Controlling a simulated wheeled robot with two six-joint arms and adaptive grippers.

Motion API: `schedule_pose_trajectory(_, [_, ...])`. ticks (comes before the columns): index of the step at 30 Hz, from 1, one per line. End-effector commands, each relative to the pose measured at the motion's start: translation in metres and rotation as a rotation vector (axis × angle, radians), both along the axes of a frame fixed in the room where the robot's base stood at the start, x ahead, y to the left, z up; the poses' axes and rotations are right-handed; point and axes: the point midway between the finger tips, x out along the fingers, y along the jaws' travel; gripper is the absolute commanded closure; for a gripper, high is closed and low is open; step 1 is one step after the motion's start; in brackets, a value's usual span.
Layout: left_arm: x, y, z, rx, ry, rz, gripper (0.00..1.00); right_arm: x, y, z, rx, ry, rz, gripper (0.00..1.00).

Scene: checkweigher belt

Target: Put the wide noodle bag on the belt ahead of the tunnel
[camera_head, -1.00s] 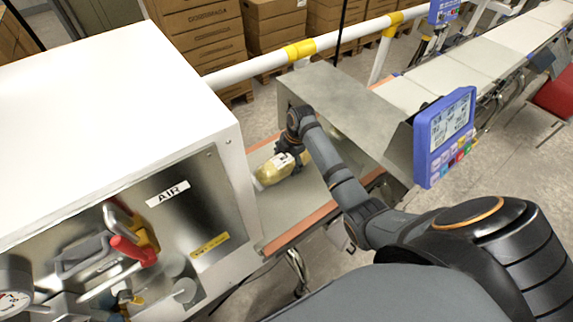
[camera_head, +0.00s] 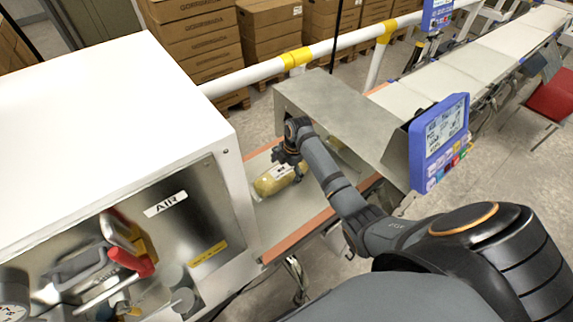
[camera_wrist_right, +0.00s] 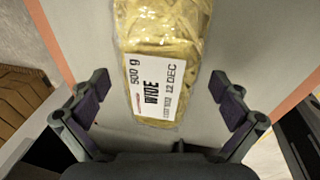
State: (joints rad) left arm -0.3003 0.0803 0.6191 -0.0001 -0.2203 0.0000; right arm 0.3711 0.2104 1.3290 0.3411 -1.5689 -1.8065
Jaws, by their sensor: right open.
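The wide noodle bag (camera_head: 274,180) is a clear bag of yellow noodles lying on the belt (camera_head: 284,216), between the white cabinet and the metal tunnel (camera_head: 340,112). In the right wrist view the bag (camera_wrist_right: 165,35) shows a white label reading "WIDE" and "500 g". My right gripper (camera_head: 288,160) is by the tunnel-side end of the bag. In the wrist view its open fingers (camera_wrist_right: 158,103) stand on either side of the bag's label end, with visible gaps. Another yellow item inside the tunnel mouth is mostly hidden by my right arm. My left gripper is not in view.
A white cabinet (camera_head: 95,95) with an "AIR" panel stands left of the belt. A blue display (camera_head: 438,140) is at the tunnel's right. A white and yellow rail (camera_head: 340,48) runs behind, with stacked cartons (camera_head: 197,40) beyond.

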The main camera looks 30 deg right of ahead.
Motion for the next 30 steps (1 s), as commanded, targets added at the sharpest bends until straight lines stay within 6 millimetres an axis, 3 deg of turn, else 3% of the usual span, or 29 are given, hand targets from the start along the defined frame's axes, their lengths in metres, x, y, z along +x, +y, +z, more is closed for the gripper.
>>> schedule_pose_trajectory(9, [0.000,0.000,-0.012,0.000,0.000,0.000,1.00,-0.009,-0.011,0.072,-0.002,-0.006,0.001,0.00])
schedule_pose_trajectory(15, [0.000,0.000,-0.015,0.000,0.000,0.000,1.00,-0.014,-0.014,0.101,-0.002,-0.002,-0.001,0.00])
schedule_pose_trajectory(30, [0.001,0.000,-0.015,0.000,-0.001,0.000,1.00,-0.015,-0.015,0.106,0.000,0.000,0.000,0.00])
